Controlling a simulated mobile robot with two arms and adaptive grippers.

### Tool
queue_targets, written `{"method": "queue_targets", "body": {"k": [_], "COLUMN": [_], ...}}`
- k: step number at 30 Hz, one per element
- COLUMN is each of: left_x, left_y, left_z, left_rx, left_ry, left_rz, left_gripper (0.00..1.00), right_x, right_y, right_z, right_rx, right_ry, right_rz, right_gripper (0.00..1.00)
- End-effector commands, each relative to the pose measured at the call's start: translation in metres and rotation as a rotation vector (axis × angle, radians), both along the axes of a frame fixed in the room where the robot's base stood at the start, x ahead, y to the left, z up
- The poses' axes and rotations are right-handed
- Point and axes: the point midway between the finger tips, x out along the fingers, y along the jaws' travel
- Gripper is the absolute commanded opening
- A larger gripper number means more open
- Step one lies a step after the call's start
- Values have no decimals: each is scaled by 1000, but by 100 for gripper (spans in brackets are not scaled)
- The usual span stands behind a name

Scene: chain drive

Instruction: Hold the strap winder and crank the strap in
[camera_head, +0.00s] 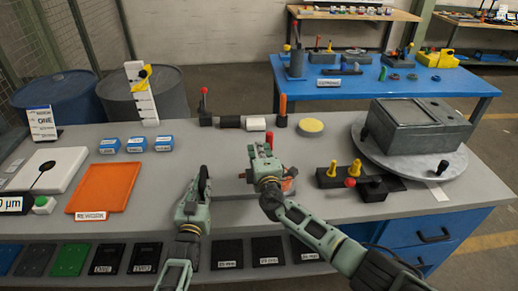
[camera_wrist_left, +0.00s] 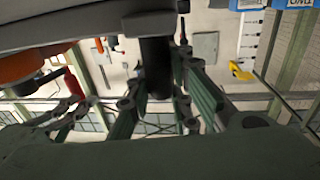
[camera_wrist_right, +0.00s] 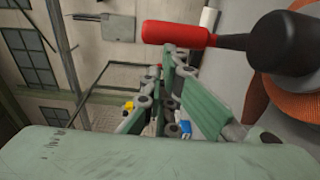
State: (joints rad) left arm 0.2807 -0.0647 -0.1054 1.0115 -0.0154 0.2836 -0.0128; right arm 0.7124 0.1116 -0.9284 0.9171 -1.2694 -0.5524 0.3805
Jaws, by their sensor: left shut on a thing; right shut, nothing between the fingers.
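The strap winder shows in the head view as an orange-red part (camera_head: 288,184), mostly hidden behind my right gripper (camera_head: 262,154). In the right wrist view its orange spool (camera_wrist_right: 292,108) is at the right edge, with a black arm (camera_wrist_right: 283,43) and a red crank grip (camera_wrist_right: 175,34). The red grip lies beside my right fingers (camera_wrist_right: 165,85), not between them; those fingers are shut and empty. My left gripper (camera_head: 203,180) is shut on a black handle (camera_wrist_left: 155,66). In the left wrist view orange parts (camera_wrist_left: 30,65) are at the left.
A black block with yellow pegs and a red knob (camera_head: 335,180) stands right of my right gripper. A turntable (camera_head: 440,178) carries a grey box (camera_head: 415,125). An orange tray (camera_head: 104,188) lies left. Several items line the bench's back; its middle (camera_head: 175,170) has free room.

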Motion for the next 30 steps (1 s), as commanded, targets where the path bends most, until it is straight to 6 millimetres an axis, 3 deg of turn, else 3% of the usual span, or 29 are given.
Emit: {"method": "queue_targets", "body": {"k": [1, 30], "left_x": [-4, -4], "left_y": [-1, -1], "left_z": [-13, -13], "left_rx": [-5, -5], "left_ry": [30, 30], "left_rz": [-1, 0], "left_gripper": [0, 0], "right_x": [1, 12], "right_y": [1, -8], "right_z": [0, 0], "right_rx": [2, -2], "right_ry": [-1, 0], "right_rz": [-11, -125], "right_gripper": [0, 0]}}
